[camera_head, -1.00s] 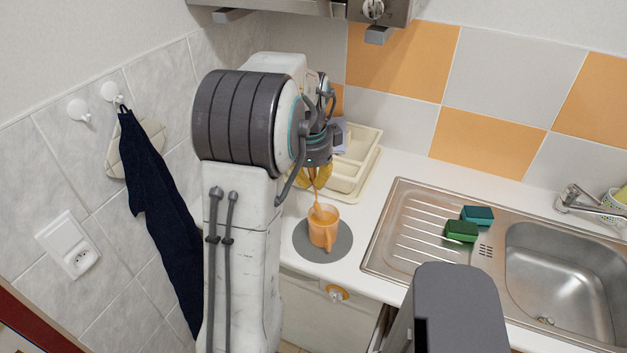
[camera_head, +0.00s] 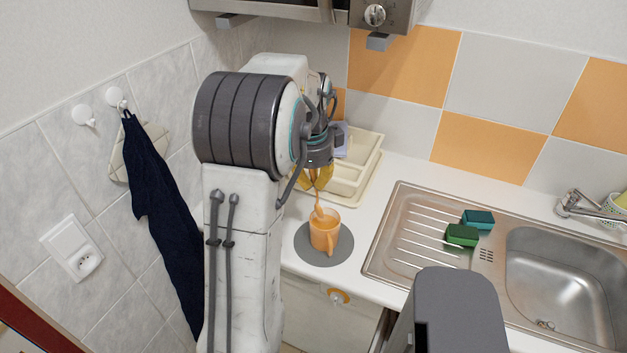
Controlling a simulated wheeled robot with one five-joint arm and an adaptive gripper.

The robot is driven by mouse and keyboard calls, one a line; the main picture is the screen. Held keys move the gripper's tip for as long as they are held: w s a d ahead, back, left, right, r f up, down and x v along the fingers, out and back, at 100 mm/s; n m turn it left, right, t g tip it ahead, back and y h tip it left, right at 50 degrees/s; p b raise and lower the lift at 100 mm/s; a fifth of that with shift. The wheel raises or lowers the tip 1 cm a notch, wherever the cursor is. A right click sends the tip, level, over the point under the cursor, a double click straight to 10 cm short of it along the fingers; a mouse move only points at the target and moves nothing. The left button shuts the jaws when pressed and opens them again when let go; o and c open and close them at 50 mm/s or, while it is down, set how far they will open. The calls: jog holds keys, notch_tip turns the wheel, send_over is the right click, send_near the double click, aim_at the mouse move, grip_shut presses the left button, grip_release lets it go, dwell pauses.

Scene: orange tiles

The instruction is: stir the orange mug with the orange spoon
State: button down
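The orange mug (camera_head: 325,232) stands upright on a round grey mat (camera_head: 342,250) on the white counter, its handle toward the front right. My gripper (camera_head: 318,183), with yellow fingers, is above the mug and points down. It is shut on the upper end of the orange spoon (camera_head: 317,201). The spoon hangs down, slightly tilted, and its lower end is inside the mug, hidden by the mug's wall. My arm covers part of the gripper.
A cream dish rack (camera_head: 366,171) stands behind the mug. To the right is a steel sink (camera_head: 560,275) with a drainboard, a green sponge (camera_head: 461,235) and a teal sponge (camera_head: 478,219). A dark towel (camera_head: 165,215) hangs on the left wall.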

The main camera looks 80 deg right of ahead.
jog(key=shift+r+p, duration=1.6)
jog(key=shift+r, duration=0.95)
jog(key=shift+f, duration=0.25)
